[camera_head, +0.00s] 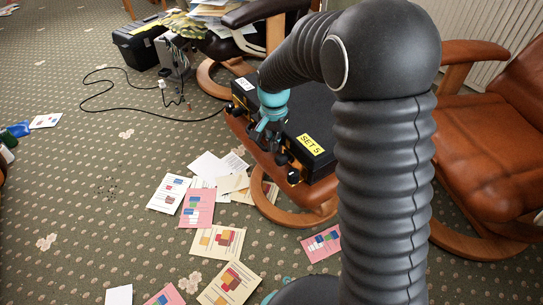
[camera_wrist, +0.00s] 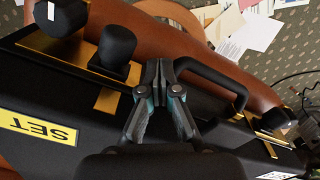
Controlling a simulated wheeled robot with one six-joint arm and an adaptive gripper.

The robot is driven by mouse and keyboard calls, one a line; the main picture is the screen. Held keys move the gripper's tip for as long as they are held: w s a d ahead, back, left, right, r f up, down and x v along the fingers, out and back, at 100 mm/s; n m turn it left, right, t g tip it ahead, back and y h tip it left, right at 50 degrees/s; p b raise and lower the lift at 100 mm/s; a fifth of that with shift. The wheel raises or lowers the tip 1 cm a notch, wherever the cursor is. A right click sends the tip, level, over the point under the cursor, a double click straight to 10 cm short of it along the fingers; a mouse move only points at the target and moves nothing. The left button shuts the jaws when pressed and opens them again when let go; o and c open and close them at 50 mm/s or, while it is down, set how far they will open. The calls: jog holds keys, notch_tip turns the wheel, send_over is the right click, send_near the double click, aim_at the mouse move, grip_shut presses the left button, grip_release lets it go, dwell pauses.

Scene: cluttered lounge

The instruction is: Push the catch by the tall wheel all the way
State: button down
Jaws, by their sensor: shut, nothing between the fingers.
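A black case (camera_head: 300,117) with brass trim lies on a brown leather footstool. In the wrist view, its near edge (camera_wrist: 85,113) carries a black wheel with a white mark (camera_wrist: 62,16) at upper left, and a rounded black knob, seemingly the catch (camera_wrist: 117,45), beside it on a brass plate. Another black wheel (camera_wrist: 278,118) stands at the right end; which wheel is taller is hard to tell. My gripper (camera_wrist: 159,70) is shut and empty, between the left knob and the black handle (camera_wrist: 215,75), apparently apart from the knob. In the head view my gripper (camera_head: 261,129) is over the case's front side.
A yellow SET 5 label (camera_head: 311,145) is on the case. Papers and cards (camera_head: 217,242) litter the carpet in front. A brown armchair (camera_head: 495,150) stands to the right. A black cable (camera_head: 100,108) and a dark box (camera_head: 138,44) lie behind, at left.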

notch_tip(320, 180, up, 7)
jog(key=p, duration=0.5)
dwell(0.5)
dwell(0.4)
jog(key=n, duration=0.4)
send_over(282, 163)
jog(key=s+d+r+t, duration=0.2)
jog(key=s+d+r, duration=0.4)
jog(key=s, duration=0.4)
jog(key=s+d+r+n+t, duration=0.1)
jog(key=s+d+r+t, duration=0.2)
jog(key=s+d+r, duration=0.4)
jog(key=s+r, duration=0.2)
jog(key=s, duration=0.1)
jog(key=shift+s+t, duration=0.25)
jog(key=shift+t, duration=0.05)
